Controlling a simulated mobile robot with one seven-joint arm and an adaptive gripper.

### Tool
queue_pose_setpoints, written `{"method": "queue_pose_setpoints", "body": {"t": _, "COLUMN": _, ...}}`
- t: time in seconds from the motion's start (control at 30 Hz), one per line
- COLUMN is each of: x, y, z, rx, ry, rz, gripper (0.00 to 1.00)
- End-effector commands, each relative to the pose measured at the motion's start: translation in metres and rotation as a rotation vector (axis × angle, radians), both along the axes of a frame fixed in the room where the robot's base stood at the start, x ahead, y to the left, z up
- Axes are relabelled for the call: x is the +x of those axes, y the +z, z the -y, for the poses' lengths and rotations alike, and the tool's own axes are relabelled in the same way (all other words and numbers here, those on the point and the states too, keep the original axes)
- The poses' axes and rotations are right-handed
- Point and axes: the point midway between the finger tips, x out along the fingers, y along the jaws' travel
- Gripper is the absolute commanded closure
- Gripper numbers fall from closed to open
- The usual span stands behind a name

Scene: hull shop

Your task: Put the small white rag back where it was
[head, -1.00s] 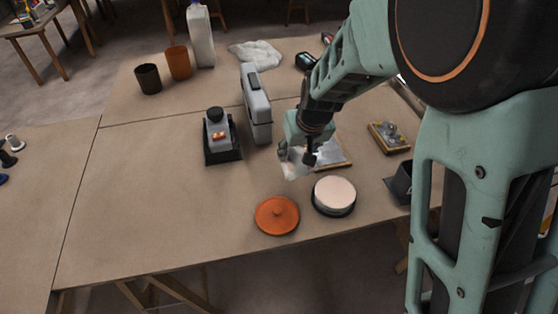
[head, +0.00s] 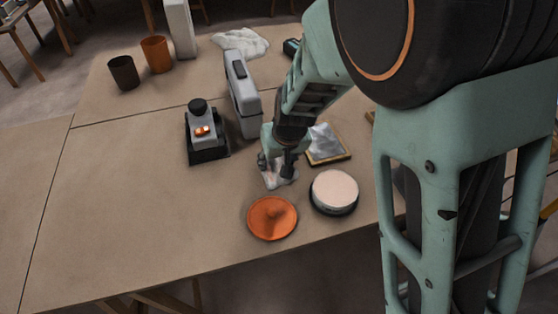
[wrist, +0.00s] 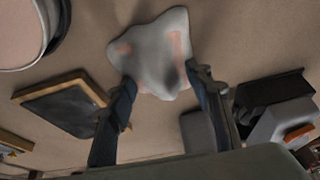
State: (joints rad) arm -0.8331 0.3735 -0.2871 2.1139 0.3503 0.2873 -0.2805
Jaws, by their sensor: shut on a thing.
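The small white rag (head: 277,178), with faint pinkish stains, hangs from my gripper (head: 277,163). In the wrist view the rag (wrist: 155,50) spreads out beyond the fingertips, and my gripper (wrist: 160,80) is shut on its near part. In the head view the rag is just behind the orange lid and left of the wood-framed tray. The fingers hide part of it. I cannot tell whether its lower edge touches the table.
The orange knobbed lid (head: 272,218) and the round tin with a pale pink top (head: 335,188) stand in front. The wood-framed tray (head: 345,157) is to the right. A grey case (head: 243,95) and a grey-black device (head: 204,135) stand left. A larger white cloth (head: 240,42) lies behind. The table's left front is clear.

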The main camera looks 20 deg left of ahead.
Motion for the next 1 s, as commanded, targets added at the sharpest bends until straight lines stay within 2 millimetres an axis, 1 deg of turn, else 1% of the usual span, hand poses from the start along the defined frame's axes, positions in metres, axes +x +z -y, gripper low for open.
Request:
{"method": "queue_pose_setpoints", "body": {"t": 0.17, "x": 0.000, "y": 0.002, "z": 0.000, "rx": 0.001, "ry": 0.000, "rz": 0.001, "gripper": 0.76}}
{"method": "queue_pose_setpoints", "body": {"t": 0.33, "x": 0.000, "y": -0.003, "z": 0.000, "rx": 0.001, "ry": 0.000, "rz": 0.001, "gripper": 0.76}}
{"method": "queue_pose_setpoints", "body": {"t": 0.37, "x": 0.000, "y": -0.002, "z": 0.000, "rx": 0.001, "ry": 0.000, "rz": 0.001, "gripper": 0.51}}
{"method": "queue_pose_setpoints", "body": {"t": 0.5, "x": 0.000, "y": -0.002, "z": 0.000, "rx": 0.001, "ry": 0.000, "rz": 0.001, "gripper": 0.36}}
{"method": "queue_pose_setpoints", "body": {"t": 0.83, "x": 0.000, "y": 0.001, "z": 0.000, "rx": 0.001, "ry": 0.000, "rz": 0.001, "gripper": 0.36}}
{"method": "queue_pose_setpoints", "body": {"t": 0.93, "x": -0.002, "y": 0.010, "z": 0.000, "rx": 0.002, "ry": 0.001, "rz": 0.002, "gripper": 0.36}}
{"method": "queue_pose_setpoints", "body": {"t": 1.0, "x": -0.005, "y": 0.021, "z": 0.003, "rx": 0.003, "ry": 0.001, "rz": 0.003, "gripper": 0.36}}
